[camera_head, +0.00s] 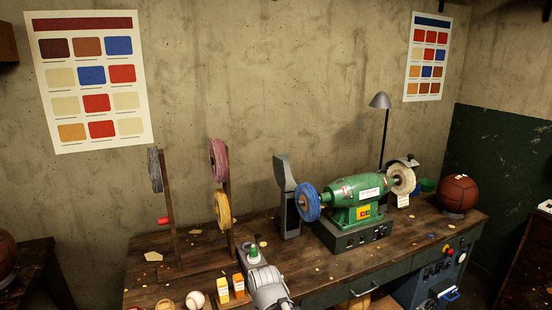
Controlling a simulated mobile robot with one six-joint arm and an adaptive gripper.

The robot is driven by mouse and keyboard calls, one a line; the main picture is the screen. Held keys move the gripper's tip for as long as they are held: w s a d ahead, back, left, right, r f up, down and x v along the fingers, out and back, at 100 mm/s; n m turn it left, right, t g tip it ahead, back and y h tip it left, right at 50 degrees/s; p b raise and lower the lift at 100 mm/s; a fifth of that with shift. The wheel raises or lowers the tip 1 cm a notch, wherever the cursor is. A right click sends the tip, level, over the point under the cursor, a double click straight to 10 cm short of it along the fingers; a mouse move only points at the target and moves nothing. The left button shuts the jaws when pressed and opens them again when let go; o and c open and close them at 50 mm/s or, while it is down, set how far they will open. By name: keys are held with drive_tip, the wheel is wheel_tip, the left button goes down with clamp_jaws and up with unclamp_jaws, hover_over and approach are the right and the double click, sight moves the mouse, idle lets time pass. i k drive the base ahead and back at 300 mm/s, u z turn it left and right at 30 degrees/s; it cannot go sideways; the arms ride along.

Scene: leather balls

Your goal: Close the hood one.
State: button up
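A green bench grinder-like buffing machine (356,197) stands on the wooden workbench, with a blue wheel (308,202) on its left and a cream wheel (402,179) on its right. Beside the blue wheel a grey upright housing (289,215) has a grey flap (284,172) at its top, tilted up and back; it looks like an open hood. A small grey cover (403,161) sits above the cream wheel. I cannot tell which is hood one. Part of my grey arm shows at the bottom middle, in front of the bench; my gripper's fingers are not in view.
A rack (169,217) with coloured wheels stands at the left of the bench. A baseball (195,300) and small orange-and-white boxes (231,288) lie near the front. A lamp (380,101) and a leather ball (458,194) are at the right.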

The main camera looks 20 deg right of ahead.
sight(281, 163)
drive_tip(key=z, duration=0.25)
drive_tip(key=i, duration=0.85)
drive_tip(key=z, duration=0.2)
